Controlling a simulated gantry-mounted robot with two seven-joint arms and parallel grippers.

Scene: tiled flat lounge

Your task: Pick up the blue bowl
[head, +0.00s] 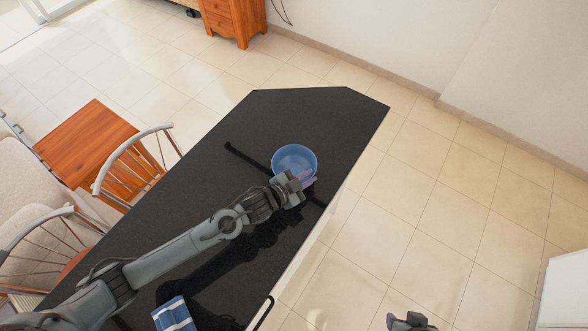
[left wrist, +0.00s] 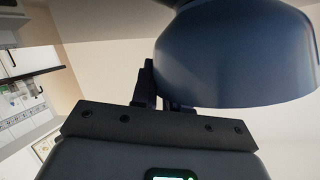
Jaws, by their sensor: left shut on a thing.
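The blue bowl (head: 294,157) is upright near the far end of the black counter (head: 300,105). My left gripper (head: 291,184) is at the bowl's near rim and is shut on it. In the left wrist view the bowl (left wrist: 235,60) fills the upper right, with the dark fingers (left wrist: 155,90) against its left side. Its inside looks empty in the head view. I cannot tell whether its base touches the counter. My right gripper (head: 410,322) shows only in part at the bottom edge, away from the bowl; its jaws are unclear.
A small pale purple thing (head: 308,181) shows beside my left gripper. A blue-and-white striped cloth (head: 174,315) lies at the near end of the counter. Chairs (head: 135,160) and a wooden table (head: 85,140) stand to the left. The counter's far end is clear.

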